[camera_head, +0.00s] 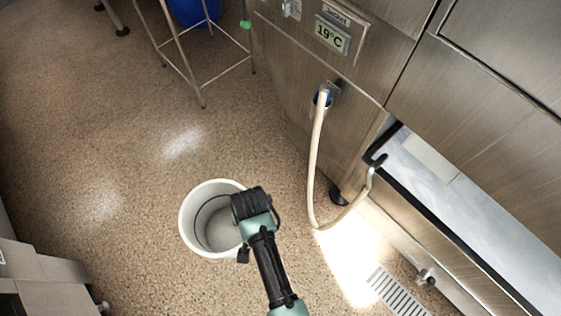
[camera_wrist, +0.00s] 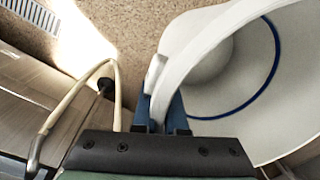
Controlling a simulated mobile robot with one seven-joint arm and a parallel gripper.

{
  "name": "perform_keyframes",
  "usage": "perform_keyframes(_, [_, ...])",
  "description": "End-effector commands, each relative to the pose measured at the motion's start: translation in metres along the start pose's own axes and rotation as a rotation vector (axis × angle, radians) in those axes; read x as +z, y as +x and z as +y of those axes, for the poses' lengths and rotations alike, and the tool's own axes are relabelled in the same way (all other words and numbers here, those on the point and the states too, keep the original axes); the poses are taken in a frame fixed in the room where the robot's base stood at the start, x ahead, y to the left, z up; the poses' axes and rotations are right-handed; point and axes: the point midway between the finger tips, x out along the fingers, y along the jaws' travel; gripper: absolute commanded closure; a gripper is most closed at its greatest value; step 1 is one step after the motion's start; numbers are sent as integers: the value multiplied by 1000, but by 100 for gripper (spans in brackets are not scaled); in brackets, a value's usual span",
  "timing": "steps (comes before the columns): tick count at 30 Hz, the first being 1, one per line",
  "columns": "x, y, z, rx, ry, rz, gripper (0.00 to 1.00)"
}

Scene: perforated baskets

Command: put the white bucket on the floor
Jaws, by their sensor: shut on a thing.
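The white bucket (camera_head: 190,222) is left of my arm in the head view, its open top facing up and its inside empty. In the wrist view the bucket (camera_wrist: 205,45) fills the right side, with a blue line round its inside. My gripper (camera_wrist: 160,108) has its blue fingers shut on the bucket's rim. In the head view my gripper (camera_head: 246,206) is over the right side of the rim, and the wrist hides the fingertips. I cannot tell whether the bucket's base touches the floor.
The speckled brown floor (camera_head: 120,150) is open left of the bucket. A steel machine (camera_head: 300,75) with a cream hose (camera_head: 313,160) stands to the right. A floor drain (camera_head: 395,290) is at lower right, a metal stand (camera_head: 180,50) at the back, grey boxes (camera_head: 45,275) at lower left.

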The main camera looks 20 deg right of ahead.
Motion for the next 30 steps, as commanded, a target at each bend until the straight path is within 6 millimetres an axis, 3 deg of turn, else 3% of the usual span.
perform_keyframes(1, [-2, 30, 3, -2, 64, 6, 100])
perform_keyframes(30, [-26, 293, 39, -6, 1384, 92, 100])
